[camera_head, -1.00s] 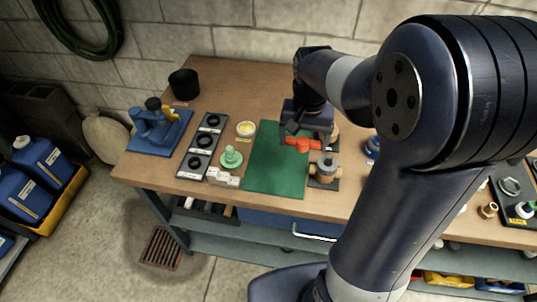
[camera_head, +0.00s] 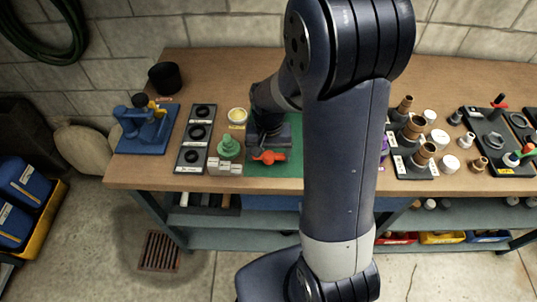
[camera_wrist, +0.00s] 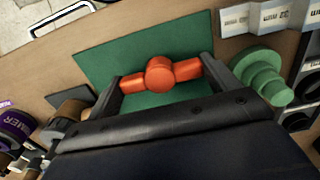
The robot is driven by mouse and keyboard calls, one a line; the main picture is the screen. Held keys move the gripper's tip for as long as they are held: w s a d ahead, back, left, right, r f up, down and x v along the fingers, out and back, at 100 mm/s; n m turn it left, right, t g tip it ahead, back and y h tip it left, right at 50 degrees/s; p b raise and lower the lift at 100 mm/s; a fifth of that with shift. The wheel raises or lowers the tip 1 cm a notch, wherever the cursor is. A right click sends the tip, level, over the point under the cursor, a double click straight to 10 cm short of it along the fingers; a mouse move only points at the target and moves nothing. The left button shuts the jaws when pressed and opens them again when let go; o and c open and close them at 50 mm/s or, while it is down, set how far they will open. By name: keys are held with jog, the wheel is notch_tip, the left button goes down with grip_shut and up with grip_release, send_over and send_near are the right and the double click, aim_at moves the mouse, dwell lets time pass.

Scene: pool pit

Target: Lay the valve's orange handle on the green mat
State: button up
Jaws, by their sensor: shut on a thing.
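The orange handle (camera_head: 268,157) has a round hub and two arms. In the wrist view the handle (camera_wrist: 160,74) lies between the two fingers of my gripper (camera_wrist: 160,84), which are shut on its arm ends. The green mat (camera_head: 289,169) is under it on the bench; the mat (camera_wrist: 112,57) fills the area behind the handle in the wrist view. The handle is over the mat, low down; I cannot tell whether it touches. The valve body is hidden behind my arm in the head view; a brown fitting (camera_wrist: 70,110) beside the mat may be it.
A green stepped piece (camera_head: 229,148) and white labelled blocks (camera_head: 225,167) stand close left of the mat. Brass fittings (camera_head: 422,157) stand to the right.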

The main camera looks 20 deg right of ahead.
aim_at(269, 154)
jog(key=shift+f, duration=0.7)
jog(key=shift+f, duration=0.2)
jog(key=o, duration=0.9)
jog(key=shift+c, duration=0.2)
jog(key=shift+r, duration=0.15)
notch_tip(269, 154, up, 12)
